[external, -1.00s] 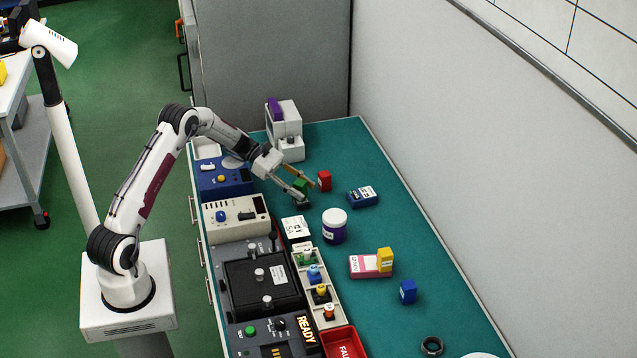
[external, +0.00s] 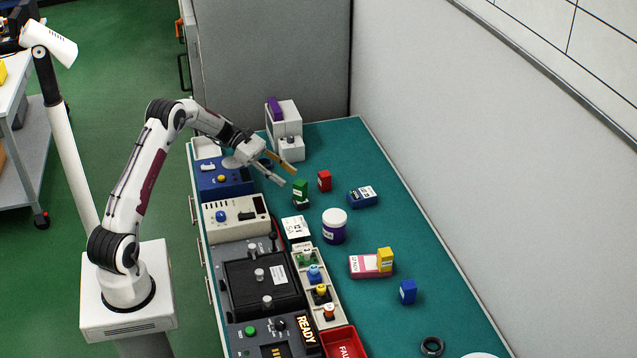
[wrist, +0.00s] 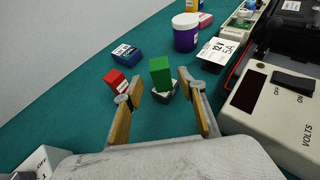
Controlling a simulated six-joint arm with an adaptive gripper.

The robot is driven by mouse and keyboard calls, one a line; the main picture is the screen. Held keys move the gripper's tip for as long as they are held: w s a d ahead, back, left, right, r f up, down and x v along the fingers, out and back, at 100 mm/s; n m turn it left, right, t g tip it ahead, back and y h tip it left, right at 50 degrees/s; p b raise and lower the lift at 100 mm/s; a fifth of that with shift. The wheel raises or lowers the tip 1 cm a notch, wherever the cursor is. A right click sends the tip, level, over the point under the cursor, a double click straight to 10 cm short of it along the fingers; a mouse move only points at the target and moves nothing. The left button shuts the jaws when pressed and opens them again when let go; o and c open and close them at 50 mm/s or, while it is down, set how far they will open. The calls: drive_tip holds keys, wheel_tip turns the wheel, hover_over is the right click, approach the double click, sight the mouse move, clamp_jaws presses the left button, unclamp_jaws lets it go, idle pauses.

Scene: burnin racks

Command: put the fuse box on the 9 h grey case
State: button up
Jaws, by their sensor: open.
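A small green box (external: 300,188), which looks like a fuse box, stands upright on a small grey case (external: 302,204). In the wrist view the green box (wrist: 160,73) rests on the top of the grey case (wrist: 172,95); the hour label on the case cannot be read. My gripper (external: 281,167) is open and empty, up and to the left of the green box in the external view. In the wrist view its two fingers (wrist: 160,92) are spread, with the green box beyond and between them, apart from both.
A red box (external: 324,181) and a labelled blue case (external: 362,197) stand nearby. A purple jar (external: 334,227), a small blue box (external: 408,292) and a bench meter (external: 236,217) are around. The right side is mostly clear.

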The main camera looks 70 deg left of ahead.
drive_tip(key=shift+v, duration=2.35)
drive_tip(key=shift+w, duration=0.1)
drive_tip(key=w+d+r+n+t+y, duration=0.25)
drive_tip(key=w+r+n, duration=0.3)
drive_tip(key=r, duration=0.35)
drive_tip(key=w+d+r+n+t+y, duration=0.1)
drive_tip(key=w+r+n+t+y, duration=0.1)
drive_tip(key=w+r+n+y, duration=0.45)
drive_tip(key=s+d+r+n+y, duration=0.2)
drive_tip(key=d+r+n, duration=0.1)
drive_tip(key=r+n, duration=0.3)
drive_tip(key=s+d+r+n+y, duration=0.2)
drive_tip(key=d+r+n, duration=0.1)
drive_tip(key=r+n, duration=0.3)
drive_tip(key=s+d+f+n+g+h, duration=0.1)
drive_tip(key=s+d+f+n, duration=0.4)
drive_tip(key=s, duration=0.7)
drive_tip(key=s+d+f+n+g+h, duration=0.1)
drive_tip(key=s+d+f+n+g, duration=0.3)
drive_tip(key=s+d+n, duration=0.5)
drive_tip(key=s+d+f+n+g+h, duration=0.1)
drive_tip(key=s+d+f+n+g, duration=0.2)
drive_tip(key=s+d+f+n, duration=0.3)
drive_tip(key=s+d+n, duration=0.1)
drive_tip(key=s+d, duration=0.3)
drive_tip(key=s, duration=0.5)
drive_tip(key=shift+s, duration=0.35)
